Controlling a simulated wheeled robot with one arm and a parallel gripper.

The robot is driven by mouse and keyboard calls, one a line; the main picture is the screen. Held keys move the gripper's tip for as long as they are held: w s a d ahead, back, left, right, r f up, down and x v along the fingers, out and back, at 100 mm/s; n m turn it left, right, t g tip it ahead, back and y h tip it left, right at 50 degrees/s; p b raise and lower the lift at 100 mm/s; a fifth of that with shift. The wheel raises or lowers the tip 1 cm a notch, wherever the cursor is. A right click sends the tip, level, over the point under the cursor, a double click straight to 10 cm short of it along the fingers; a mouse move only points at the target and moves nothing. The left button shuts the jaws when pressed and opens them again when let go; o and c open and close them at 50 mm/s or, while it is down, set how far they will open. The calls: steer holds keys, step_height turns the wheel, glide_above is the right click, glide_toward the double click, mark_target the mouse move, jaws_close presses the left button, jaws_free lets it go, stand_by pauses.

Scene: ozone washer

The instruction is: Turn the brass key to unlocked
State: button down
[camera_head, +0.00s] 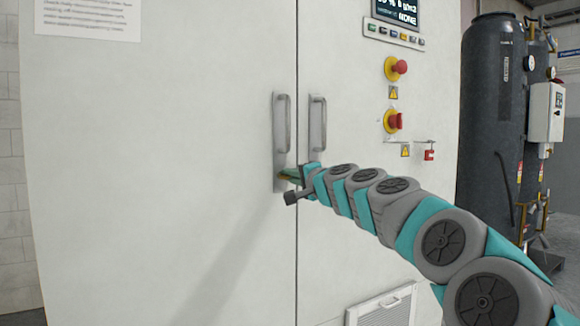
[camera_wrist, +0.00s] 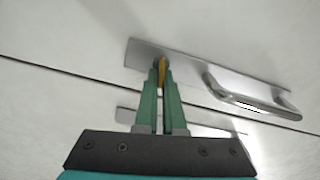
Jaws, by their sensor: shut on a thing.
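The brass key (camera_wrist: 162,71) shows in the wrist view as a narrow yellow strip between the tips of my gripper (camera_wrist: 159,76). The green fingers are shut on it. The key sits at the lock end of a metal handle plate (camera_wrist: 195,72) on the cabinet door. In the head view my gripper (camera_head: 290,174) reaches the lower end of the left door's handle plate (camera_head: 280,184). There the fingers and my arm hide most of the key. I cannot tell the key's exact angle.
The left door handle (camera_head: 282,122) and right door handle (camera_head: 317,124) stand out beside the door seam. Red knobs (camera_head: 396,122) and a small red padlock (camera_head: 429,155) are on the right door. A dark tank (camera_head: 495,110) stands at the right.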

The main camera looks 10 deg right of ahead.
steer(key=shift+f+m+p, duration=0.1)
steer(key=shift+m+p, duration=0.65)
steer(key=shift+m, duration=0.35)
steer(key=shift+f, duration=0.1)
steer(key=c, duration=1)
jaws_free()
steer(key=shift+b+v, duration=0.4)
steer(key=shift+v, duration=3.5)
